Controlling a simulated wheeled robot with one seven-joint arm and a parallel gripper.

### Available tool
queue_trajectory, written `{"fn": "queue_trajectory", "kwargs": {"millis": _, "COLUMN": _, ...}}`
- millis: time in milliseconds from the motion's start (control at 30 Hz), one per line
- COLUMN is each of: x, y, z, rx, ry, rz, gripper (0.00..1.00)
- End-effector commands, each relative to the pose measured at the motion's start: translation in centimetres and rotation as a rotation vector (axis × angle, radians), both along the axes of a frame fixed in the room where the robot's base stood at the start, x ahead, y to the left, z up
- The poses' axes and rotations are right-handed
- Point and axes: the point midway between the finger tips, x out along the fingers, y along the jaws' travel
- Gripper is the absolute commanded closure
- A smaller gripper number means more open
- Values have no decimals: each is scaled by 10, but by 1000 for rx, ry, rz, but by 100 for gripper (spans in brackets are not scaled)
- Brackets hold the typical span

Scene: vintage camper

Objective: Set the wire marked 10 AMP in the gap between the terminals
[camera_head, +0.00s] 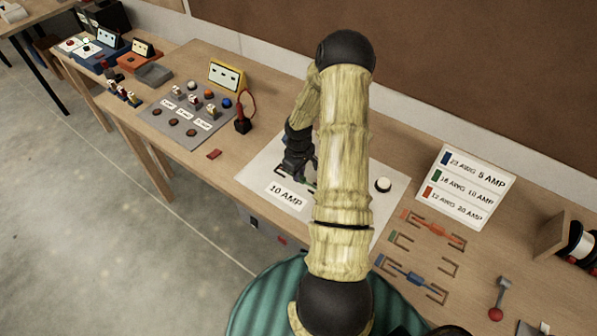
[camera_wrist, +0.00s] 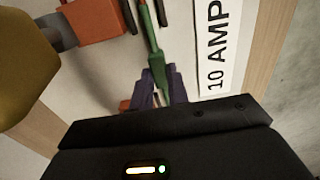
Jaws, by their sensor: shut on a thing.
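A sign (camera_head: 465,187) pairs green with 16 AWG, 10 AMP. My gripper (camera_head: 303,176) is over the white board (camera_head: 260,176), behind the card reading 10 AMP (camera_head: 286,195). In the wrist view my gripper (camera_wrist: 160,90) is shut on the green wire (camera_wrist: 149,28), which runs away from the fingers beside the 10 AMP card (camera_wrist: 214,45). An orange-red block (camera_wrist: 95,18) with a grey stub, perhaps a terminal, is left of the wire, next to a dark piece. My arm hides much of the board; I cannot tell whether the wire touches the terminals.
An orange wire (camera_head: 432,229) and a blue wire (camera_head: 413,279) lie in holders at right. The green-marked holder (camera_head: 398,240) between them is empty. A round white button (camera_head: 383,185) stands on the board. A grey panel (camera_head: 188,115) with knobs is at left.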

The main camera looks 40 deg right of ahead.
Motion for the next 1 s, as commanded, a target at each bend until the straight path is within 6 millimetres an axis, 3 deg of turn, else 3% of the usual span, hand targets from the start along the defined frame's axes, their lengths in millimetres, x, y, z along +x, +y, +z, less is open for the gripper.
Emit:
{"fn": "queue_trajectory", "kwargs": {"millis": 233, "x": 0, "y": 0, "z": -3, "rx": 0, "ry": 0, "rz": 1, "gripper": 100}}
{"fn": "queue_trajectory", "kwargs": {"millis": 267, "x": 0, "y": 0, "z": -3, "rx": 0, "ry": 0, "rz": 1, "gripper": 82}}
{"fn": "queue_trajectory", "kwargs": {"millis": 367, "x": 0, "y": 0, "z": -2, "rx": 0, "ry": 0, "rz": 0, "gripper": 62}}
{"fn": "queue_trajectory", "kwargs": {"millis": 767, "x": 0, "y": -1, "z": 3, "rx": -1, "ry": -1, "rz": -3, "gripper": 62}}
{"fn": "queue_trajectory", "kwargs": {"millis": 1000, "x": 0, "y": -3, "z": 30, "rx": -3, "ry": -4, "rz": -5, "gripper": 62}}
